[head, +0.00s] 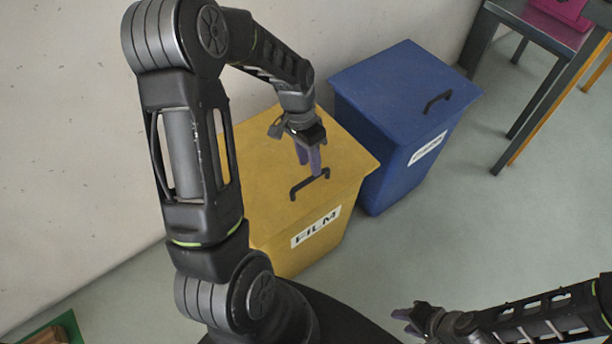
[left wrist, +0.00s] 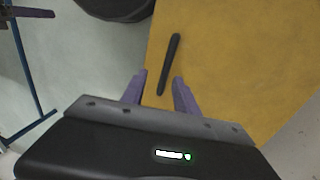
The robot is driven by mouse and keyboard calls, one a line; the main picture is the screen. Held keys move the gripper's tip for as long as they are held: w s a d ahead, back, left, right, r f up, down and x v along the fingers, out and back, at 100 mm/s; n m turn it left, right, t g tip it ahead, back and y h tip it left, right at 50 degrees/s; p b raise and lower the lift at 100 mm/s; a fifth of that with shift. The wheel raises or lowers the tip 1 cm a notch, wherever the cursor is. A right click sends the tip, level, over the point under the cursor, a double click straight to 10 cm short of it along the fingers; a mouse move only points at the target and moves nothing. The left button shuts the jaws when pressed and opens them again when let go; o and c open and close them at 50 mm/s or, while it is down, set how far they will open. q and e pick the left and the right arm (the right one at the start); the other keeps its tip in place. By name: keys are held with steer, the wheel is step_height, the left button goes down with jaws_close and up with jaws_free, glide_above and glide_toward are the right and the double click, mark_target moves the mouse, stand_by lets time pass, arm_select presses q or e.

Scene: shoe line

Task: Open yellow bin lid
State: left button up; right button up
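The yellow bin (head: 262,176) stands by the wall with its lid closed and a "FILM" label on its front. A black handle (head: 310,184) sits near the lid's front edge. My left gripper (head: 311,172) is above the lid, right by the handle. In the left wrist view my left gripper (left wrist: 158,88) has its two purple fingers apart, with the handle (left wrist: 169,64) just beyond and between the fingertips, and nothing held. My right gripper (head: 402,318) is low at the right, away from the bin; its finger gap is too small to judge.
A blue bin (head: 405,85) with a closed lid and black handle stands close to the right of the yellow bin. A table (head: 540,22) with a magenta box (head: 565,8) is at the upper right. The grey floor (head: 480,220) in front is clear.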

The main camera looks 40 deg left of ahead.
mark_target(307, 180)
arm_select(q)
steer(key=shift+s+a+r, duration=0.2)
steer(key=shift+a+r, duration=0.7)
steer(key=shift+r, duration=0.05)
steer(key=shift+x, duration=4)
steer(key=shift+a, duration=0.1)
jaws_close()
